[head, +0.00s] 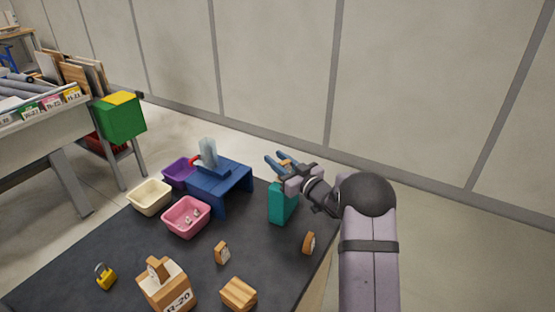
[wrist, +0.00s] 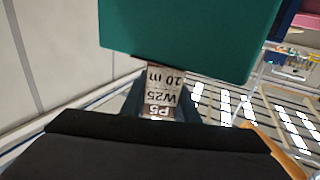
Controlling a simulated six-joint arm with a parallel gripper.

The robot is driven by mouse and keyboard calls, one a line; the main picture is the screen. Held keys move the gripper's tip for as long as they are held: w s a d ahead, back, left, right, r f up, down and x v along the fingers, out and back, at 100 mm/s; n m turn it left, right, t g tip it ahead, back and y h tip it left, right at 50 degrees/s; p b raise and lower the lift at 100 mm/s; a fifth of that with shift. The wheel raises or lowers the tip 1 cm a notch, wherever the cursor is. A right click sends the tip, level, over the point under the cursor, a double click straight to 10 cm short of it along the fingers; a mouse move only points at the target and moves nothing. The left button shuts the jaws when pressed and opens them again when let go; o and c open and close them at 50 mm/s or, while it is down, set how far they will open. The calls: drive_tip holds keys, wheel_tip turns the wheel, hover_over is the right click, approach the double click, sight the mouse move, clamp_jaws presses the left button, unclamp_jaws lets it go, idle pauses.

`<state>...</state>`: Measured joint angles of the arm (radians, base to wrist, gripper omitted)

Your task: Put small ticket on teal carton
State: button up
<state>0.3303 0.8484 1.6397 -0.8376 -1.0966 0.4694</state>
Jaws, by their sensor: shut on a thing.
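The teal carton (head: 282,203) stands upright on the dark table near its far right edge. It fills the upper middle of the wrist view (wrist: 190,35). My gripper (head: 276,161) is above and just behind the carton in the head view, its blue fingers pointing left. It is shut on the small ticket (wrist: 163,88), a pale label printed "P5 W25 10 m", upside down in the wrist view. The ticket's upper end meets the carton's lower edge in that picture; I cannot tell whether they touch. The ticket is not clearly seen in the head view.
A blue stand (head: 222,179) is left of the carton, beside purple (head: 179,174), cream (head: 150,197) and pink (head: 186,218) bins. Wooden pieces (head: 238,294), (head: 309,243), a box marked R-20 (head: 166,290) and a yellow padlock (head: 106,277) lie nearer.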

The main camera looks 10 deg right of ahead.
drive_tip(key=shift+f, duration=0.15)
drive_tip(key=shift+f, duration=0.1)
drive_tip(key=o, duration=1)
drive_tip(key=b+v, duration=0.3)
drive_tip(key=v, duration=0.9)
drive_tip(key=shift+r, duration=0.2)
